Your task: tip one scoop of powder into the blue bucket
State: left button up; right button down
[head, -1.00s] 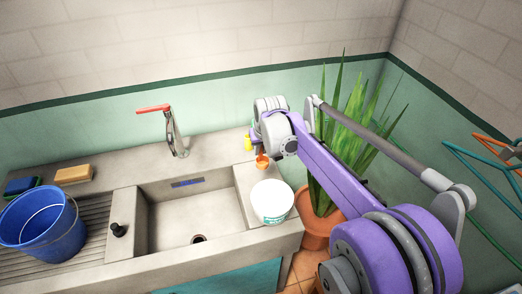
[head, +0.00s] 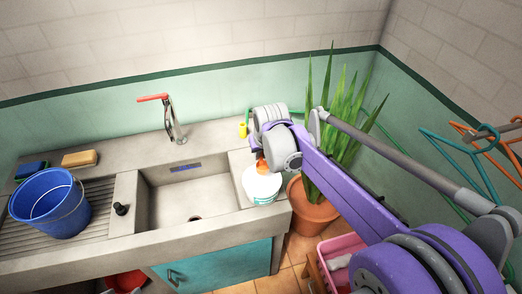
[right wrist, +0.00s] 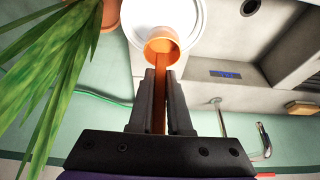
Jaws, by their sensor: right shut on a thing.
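My right gripper (right wrist: 161,78) is shut on the handle of an orange scoop (right wrist: 161,42). In the head view, the scoop (head: 261,166) shows beside my purple right arm, at the top of the white tub (head: 262,188). In the right wrist view, the scoop's cup overlaps the near edge of the round white tub top (right wrist: 185,16). I cannot tell whether the cup holds powder or touches the tub. The blue bucket (head: 48,208) stands upright on the ribbed drainboard at the left, far from the scoop. My left gripper is out of view.
The sink basin (head: 190,200) lies between bucket and tub, with a red-handled tap (head: 172,120) behind it. Sponges (head: 79,158) lie behind the bucket. A potted plant (head: 313,210) stands right of the counter. Wire hangers (head: 465,160) are on the right.

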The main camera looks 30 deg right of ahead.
aim_at(262, 163)
notch_tip(262, 163, down, 6)
jog(key=b, duration=0.2)
jog(key=shift+r+b, duration=0.2)
jog(key=shift+b, duration=0.1)
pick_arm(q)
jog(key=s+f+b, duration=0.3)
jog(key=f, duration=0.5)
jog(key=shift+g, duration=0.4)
pick_arm(e)
jog(key=shift+f, duration=2.6)
jog(key=shift+r, duration=0.15)
jog(key=shift+r+p, duration=2.6)
jog(key=shift+r, duration=1.9)
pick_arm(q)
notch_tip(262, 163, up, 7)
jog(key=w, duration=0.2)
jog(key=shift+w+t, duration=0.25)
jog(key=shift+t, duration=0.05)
pick_arm(e)
jog(key=shift+w+f, duration=0.1)
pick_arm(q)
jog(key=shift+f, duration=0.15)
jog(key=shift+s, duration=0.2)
pick_arm(e)
jog(key=shift+s, duration=0.2)
